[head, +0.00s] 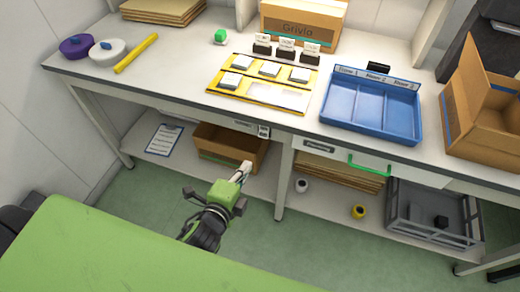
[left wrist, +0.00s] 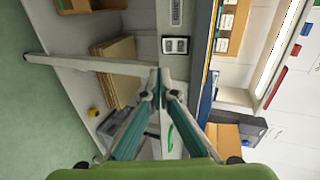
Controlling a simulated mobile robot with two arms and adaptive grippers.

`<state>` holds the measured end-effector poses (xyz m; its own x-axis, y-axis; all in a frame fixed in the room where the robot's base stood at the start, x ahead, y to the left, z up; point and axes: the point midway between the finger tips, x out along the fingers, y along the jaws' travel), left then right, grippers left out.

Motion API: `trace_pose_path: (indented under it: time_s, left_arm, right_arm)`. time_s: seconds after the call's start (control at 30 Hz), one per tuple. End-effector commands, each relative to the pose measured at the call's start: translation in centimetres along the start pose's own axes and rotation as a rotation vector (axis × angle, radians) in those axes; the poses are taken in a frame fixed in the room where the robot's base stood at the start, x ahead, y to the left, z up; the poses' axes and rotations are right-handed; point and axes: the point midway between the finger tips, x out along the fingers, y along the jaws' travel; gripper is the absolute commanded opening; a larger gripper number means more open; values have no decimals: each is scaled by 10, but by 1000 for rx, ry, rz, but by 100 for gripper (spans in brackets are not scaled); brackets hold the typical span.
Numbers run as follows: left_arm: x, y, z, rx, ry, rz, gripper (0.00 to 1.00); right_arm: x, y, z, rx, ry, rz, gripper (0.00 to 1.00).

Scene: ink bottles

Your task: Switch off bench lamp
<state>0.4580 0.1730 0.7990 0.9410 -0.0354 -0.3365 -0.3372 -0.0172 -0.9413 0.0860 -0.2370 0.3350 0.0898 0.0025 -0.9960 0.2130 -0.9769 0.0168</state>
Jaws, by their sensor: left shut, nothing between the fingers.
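A small white switch panel (head: 264,131) is on the front edge of the bench, above an open cardboard box. In the left wrist view the panel (left wrist: 175,45) shows two rocker switches side by side; their positions are too small to tell. My left gripper (head: 246,167) is shut and empty, below and in front of the panel in the head view. In the left wrist view its fingertips (left wrist: 160,76) meet close to the panel in the picture, with no clear contact. A bright strip, seemingly the bench lamp (left wrist: 279,45), glows in the left wrist view. My right gripper is not in view.
On the bench (head: 185,80) stand a yellow tray (head: 216,88), a blue divided tray (head: 335,122) and cardboard boxes. Under it are a cardboard box (head: 262,157), a grey crate (head: 398,222) and a drawer with a green handle (head: 369,164). A bench leg (head: 283,185) stands right of my left gripper.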

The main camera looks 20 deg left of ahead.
Motion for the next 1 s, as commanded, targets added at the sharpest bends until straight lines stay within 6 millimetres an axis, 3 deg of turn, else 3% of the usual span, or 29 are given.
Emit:
trace_pose_path:
  time_s: [0.13, 0.57, 0.77, 1.0]
  left_arm:
    - [-4, -15, 0, 30, -3, -30, 0]
    - [1, -16, 0, 31, -3, -32, 0]
    - [31, -19, 1, 31, -4, -34, 0]
    - [84, -20, 0, 29, -3, -33, 0]
  right_arm:
    - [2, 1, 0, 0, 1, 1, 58]
    - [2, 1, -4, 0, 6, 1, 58]
    - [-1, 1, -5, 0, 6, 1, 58]
    - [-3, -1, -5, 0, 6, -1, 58]
